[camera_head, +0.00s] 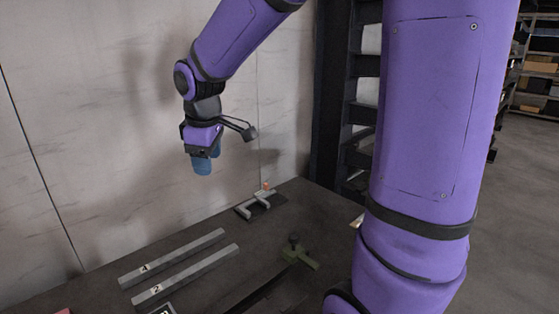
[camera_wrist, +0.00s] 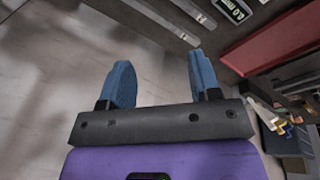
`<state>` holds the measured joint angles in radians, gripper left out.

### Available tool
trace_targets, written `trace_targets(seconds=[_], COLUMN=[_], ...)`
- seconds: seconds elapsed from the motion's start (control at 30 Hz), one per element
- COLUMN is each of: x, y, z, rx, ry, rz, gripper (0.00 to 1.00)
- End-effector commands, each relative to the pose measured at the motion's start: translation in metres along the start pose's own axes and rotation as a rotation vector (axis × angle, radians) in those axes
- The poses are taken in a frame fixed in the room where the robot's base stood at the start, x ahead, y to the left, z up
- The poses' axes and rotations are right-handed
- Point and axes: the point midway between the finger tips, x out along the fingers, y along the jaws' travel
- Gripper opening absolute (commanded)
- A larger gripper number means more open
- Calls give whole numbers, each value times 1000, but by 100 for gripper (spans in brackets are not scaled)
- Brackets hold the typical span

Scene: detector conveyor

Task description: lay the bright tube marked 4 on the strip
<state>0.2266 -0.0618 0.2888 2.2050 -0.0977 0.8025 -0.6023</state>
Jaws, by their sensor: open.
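A long light grey bar marked 4 (camera_head: 180,256) lies on the dark table in the head view. A similar bar marked 2 (camera_head: 195,272) lies parallel, just in front of it. Both appear as pale bars at the top of the wrist view. A dark long strip-like piece (camera_head: 262,291) shows at the bottom of the head view, partly cut off; I cannot tell whether it is the strip. My gripper (camera_head: 203,167) is high above the table near the wall, clear of both bars. In the wrist view its blue fingers (camera_wrist: 162,75) are apart with nothing between them.
A grey bracket with an orange top (camera_head: 262,200) stands at the table's back. An olive fixture with a dark knob (camera_head: 298,254) stands right of the bars. A small display (camera_wrist: 236,9) and a red block (camera_wrist: 270,42) show in the wrist view. The wall is close behind.

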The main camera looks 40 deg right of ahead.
Motion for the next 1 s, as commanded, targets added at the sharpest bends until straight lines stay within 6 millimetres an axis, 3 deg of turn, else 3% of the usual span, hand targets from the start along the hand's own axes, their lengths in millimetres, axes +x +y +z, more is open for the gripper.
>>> trace_targets(seconds=[0.2, 0.5, 0.73, 1.0], x=[-50, -91, -101, -102], y=[-33, -80, -110, -120], z=[45, 112, 151, 165], rx=[209, 504, 679, 744], ry=[52, 167, 249, 278], rz=[60, 76, 42, 21], gripper=[57, 57, 57, 57])
